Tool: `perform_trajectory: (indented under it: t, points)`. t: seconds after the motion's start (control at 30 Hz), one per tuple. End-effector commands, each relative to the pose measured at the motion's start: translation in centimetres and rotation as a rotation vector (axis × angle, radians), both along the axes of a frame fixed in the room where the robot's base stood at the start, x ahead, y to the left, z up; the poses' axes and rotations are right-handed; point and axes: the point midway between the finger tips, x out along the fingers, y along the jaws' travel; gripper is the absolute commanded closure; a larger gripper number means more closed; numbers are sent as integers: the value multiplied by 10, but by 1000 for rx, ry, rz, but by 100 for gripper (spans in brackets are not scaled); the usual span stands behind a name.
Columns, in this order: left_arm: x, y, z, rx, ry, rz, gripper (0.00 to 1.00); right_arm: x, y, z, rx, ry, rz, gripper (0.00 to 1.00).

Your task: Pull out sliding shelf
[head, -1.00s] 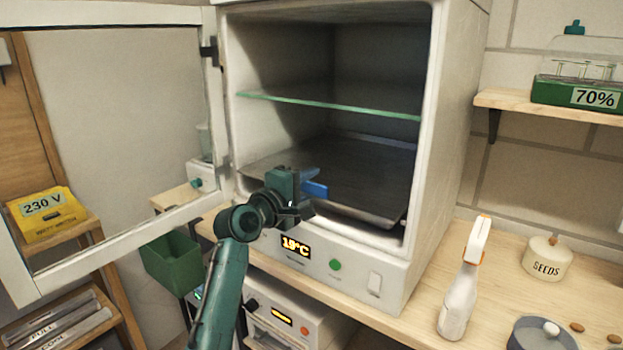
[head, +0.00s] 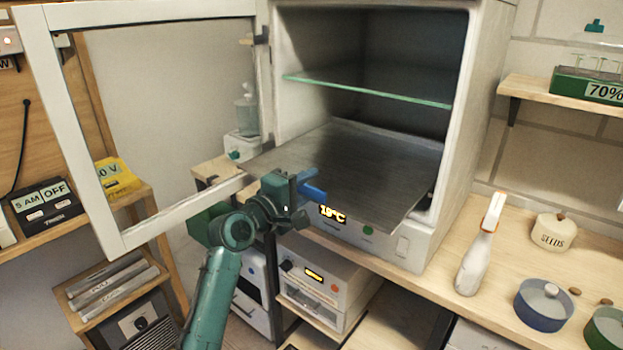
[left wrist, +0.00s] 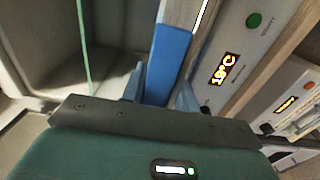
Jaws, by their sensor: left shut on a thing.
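The sliding shelf (head: 365,175) is a dark flat metal tray low in the white incubator cabinet (head: 468,140). Its front edge sticks out past the cabinet opening. A blue handle (head: 312,192) is at the shelf's front; it also shows in the left wrist view (left wrist: 168,62). My left gripper (head: 298,190) is shut on the blue handle, and in the left wrist view its fingers (left wrist: 160,95) sit on both sides of it. My right gripper is not in view.
The framed glass door (head: 82,130) stands open at the left. A fixed glass shelf (head: 370,92) spans the cabinet above. A spray bottle (head: 478,250), a seeds jar (head: 553,232) and a blue dish (head: 543,305) stand on the bench at the right.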

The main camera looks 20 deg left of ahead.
Motion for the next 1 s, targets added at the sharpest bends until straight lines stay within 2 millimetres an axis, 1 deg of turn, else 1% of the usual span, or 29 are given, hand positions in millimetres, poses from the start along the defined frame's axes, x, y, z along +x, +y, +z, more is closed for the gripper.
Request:
perform_trajectory:
  t: [0.03,0.3,0.33,0.5,0.87,1.0]
  points:
    - [-1,3,11,-7,-24,7,100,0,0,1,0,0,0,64]
    - [-1,3,11,-7,-24,7,100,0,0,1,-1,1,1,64]
    - [-1,3,11,-7,-24,7,69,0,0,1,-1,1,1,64]
    - [-1,3,10,-4,-23,7,56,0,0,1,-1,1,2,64]
    - [-1,2,5,-1,-12,4,55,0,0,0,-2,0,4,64]
    - [-6,4,3,-1,-10,5,55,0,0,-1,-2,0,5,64]
